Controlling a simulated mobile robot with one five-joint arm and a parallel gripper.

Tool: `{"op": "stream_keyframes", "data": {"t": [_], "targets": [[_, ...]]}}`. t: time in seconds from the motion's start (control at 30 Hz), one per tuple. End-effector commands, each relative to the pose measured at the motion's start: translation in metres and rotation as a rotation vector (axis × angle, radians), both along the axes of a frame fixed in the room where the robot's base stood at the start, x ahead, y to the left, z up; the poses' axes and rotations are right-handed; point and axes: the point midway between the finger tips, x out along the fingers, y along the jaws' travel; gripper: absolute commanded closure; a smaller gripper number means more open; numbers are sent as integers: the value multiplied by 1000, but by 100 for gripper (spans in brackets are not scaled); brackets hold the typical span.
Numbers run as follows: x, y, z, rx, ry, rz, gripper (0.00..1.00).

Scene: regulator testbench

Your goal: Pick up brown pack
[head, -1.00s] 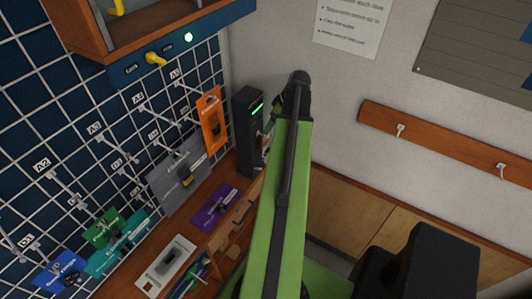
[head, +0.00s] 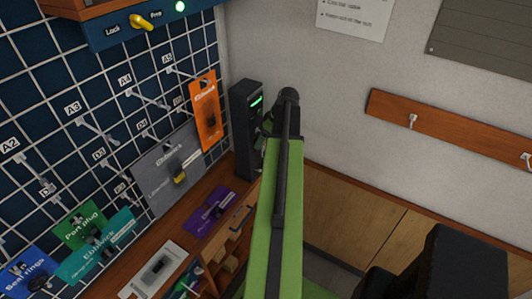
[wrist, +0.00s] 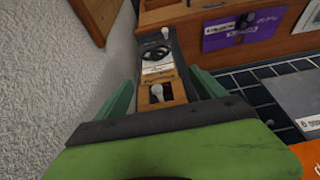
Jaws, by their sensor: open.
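A brown piece with a pale knob (wrist: 166,98) shows in the wrist view, between and beyond my fingers. A pale label and a dark ring lie above it in a narrow strip. I cannot tell whether this is the brown pack, and no clear brown pack shows in the head view. My gripper (wrist: 162,80) is open, with a green finger on each side of the strip and nothing seen held. In the head view my arm hides most of the gripper, beside the black tower (head: 244,130) with a green light.
Orange (head: 205,108), grey (head: 160,185), green (head: 80,222), teal (head: 88,262) and blue (head: 28,275) packs are at the wire grid. A wall rail with hooks (head: 440,125) is at right.

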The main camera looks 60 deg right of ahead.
Motion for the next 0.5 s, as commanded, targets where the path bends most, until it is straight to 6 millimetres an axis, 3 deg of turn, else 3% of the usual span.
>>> {"op": "stream_keyframes", "data": {"t": [0.17,0.5], "targets": [[0,0,2,0,0,-1,21],[-1,0,2,0,0,-1,66]]}}
